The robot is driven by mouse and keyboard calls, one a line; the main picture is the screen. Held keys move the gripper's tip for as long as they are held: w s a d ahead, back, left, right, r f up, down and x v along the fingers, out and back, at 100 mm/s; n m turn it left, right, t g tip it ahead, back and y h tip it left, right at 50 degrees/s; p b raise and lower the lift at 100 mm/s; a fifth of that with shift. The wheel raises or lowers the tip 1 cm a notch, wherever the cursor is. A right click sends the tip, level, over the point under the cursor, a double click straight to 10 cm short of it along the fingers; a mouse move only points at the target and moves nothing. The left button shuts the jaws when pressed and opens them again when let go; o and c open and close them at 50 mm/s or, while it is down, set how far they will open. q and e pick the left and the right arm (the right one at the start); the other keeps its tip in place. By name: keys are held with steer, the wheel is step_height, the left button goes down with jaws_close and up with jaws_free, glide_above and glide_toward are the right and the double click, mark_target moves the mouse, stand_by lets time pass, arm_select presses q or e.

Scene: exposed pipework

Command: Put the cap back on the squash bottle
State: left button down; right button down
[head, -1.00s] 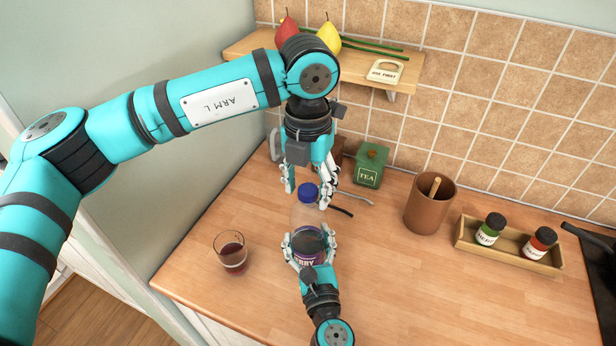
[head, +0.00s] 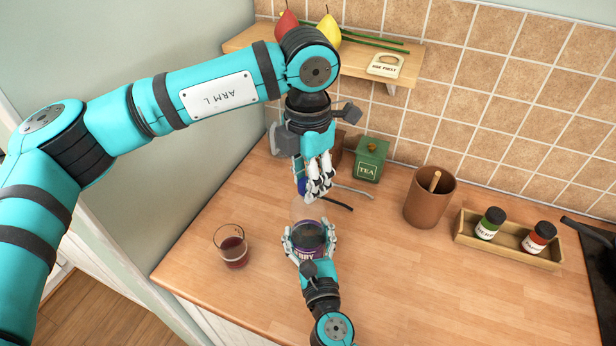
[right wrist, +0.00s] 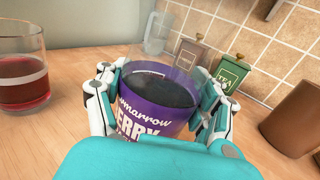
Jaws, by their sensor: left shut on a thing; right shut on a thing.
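The squash bottle (head: 307,237), clear with a purple label and dark liquid, stands upright on the worktop. Its label and sides also show in the right wrist view (right wrist: 150,118). My right gripper (head: 310,245) is shut around its body, fingers on both sides. My left gripper (head: 315,188) comes down from above and is shut on the cap.
A glass of red drink (head: 231,246) stands left of the bottle. Behind are a green tea tin (head: 369,160) and dark and grey utensils (head: 338,203). A brown pot (head: 429,198) and a wooden tray (head: 510,251) with two jars stand right. The front right worktop is clear.

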arm_select(q)
steer(key=m, duration=0.5)
steer(key=c, duration=1)
jaws_free()
steer(key=shift+o, duration=0.2)
steer(key=shift+r, duration=2.25)
steer(key=shift+c, duration=0.3)
